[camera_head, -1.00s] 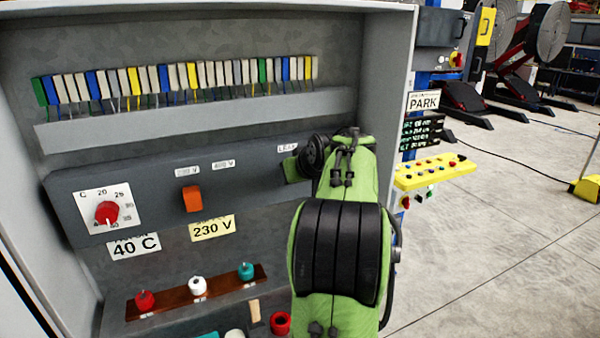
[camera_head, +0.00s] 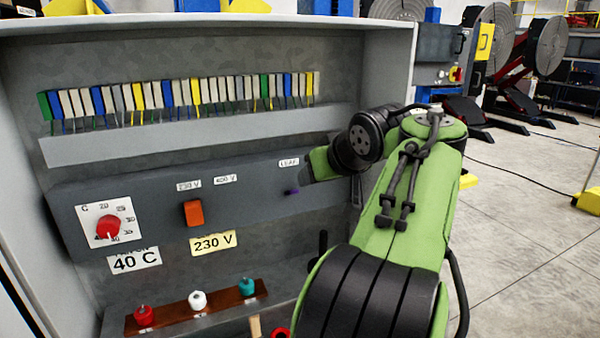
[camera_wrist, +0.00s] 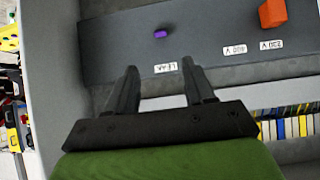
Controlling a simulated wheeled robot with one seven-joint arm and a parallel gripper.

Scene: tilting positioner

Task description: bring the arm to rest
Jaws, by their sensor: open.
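My green and black arm (camera_head: 405,200) is raised in front of the right side of the open grey cabinet. In the wrist view my gripper (camera_wrist: 160,72) is open, with two dark fingers apart and nothing between them. It points at the cabinet's grey panel (camera_wrist: 215,30), where a small purple knob (camera_wrist: 160,33) sits beyond the fingertips, apart from them. The knob also shows in the head view (camera_head: 292,191), below the LEAK label (camera_head: 289,163). My gripper is mostly hidden behind my arm in the head view.
The cabinet's right wall (camera_head: 399,80) stands close to my arm. The panel bears a red dial (camera_head: 108,227) and an orange switch (camera_head: 193,213). Red, white and teal knobs stand on a brown strip (camera_head: 220,303) below. Open floor (camera_head: 530,230) lies to the right.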

